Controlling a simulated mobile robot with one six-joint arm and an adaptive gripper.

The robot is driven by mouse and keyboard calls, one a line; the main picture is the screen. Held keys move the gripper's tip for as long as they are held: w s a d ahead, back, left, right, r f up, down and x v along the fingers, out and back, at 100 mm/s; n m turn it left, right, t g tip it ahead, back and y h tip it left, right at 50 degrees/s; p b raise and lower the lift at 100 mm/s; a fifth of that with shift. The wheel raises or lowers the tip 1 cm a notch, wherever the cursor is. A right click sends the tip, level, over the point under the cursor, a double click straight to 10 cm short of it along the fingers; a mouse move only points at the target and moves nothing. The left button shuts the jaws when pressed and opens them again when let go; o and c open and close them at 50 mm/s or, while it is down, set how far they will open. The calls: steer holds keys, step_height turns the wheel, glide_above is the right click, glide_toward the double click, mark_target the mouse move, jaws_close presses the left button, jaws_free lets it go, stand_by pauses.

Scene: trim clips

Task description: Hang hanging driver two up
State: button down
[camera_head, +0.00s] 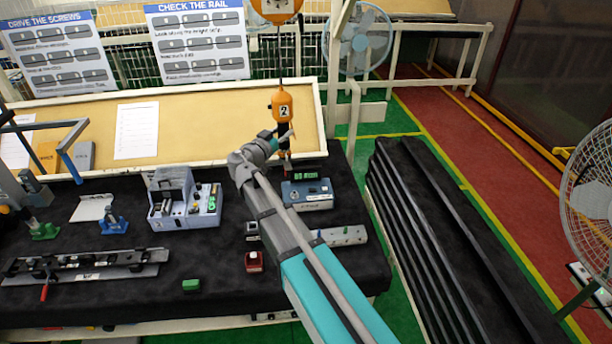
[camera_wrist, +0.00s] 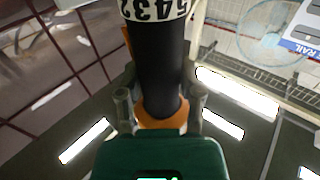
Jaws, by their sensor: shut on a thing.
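Driver two (camera_head: 283,107) is orange and black and carries a "2" label. It is upright below a dark cable, over the back of the black-topped bench. My gripper (camera_head: 285,138) is at its black lower body and is shut on it. In the wrist view, the driver's black body (camera_wrist: 158,65), with a white numbered ring and an orange band, stands between the two fingers of my gripper (camera_wrist: 160,105). An orange balancer (camera_head: 277,8) with a "2" label is above, partly cut off by the picture's top edge.
A blue-grey device (camera_head: 307,194) sits on the bench just below the driver. A grey fixture (camera_head: 185,200), a red block (camera_head: 254,262) and a green block (camera_head: 191,286) are farther left and in front. A tilted tan board (camera_head: 220,125) is behind. Black trim strips (camera_head: 440,240) lie at the right.

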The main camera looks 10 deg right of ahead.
stand_by(0.3)
steer(key=shift+c, duration=0.8)
jaws_free()
steer(key=shift+o, duration=0.8)
steer(key=r+p+v, duration=0.1)
steer(key=r+v, duration=0.1)
steer(key=v, duration=0.8)
steer(key=shift+p, duration=0.3)
stand_by(1.2)
stand_by(0.5)
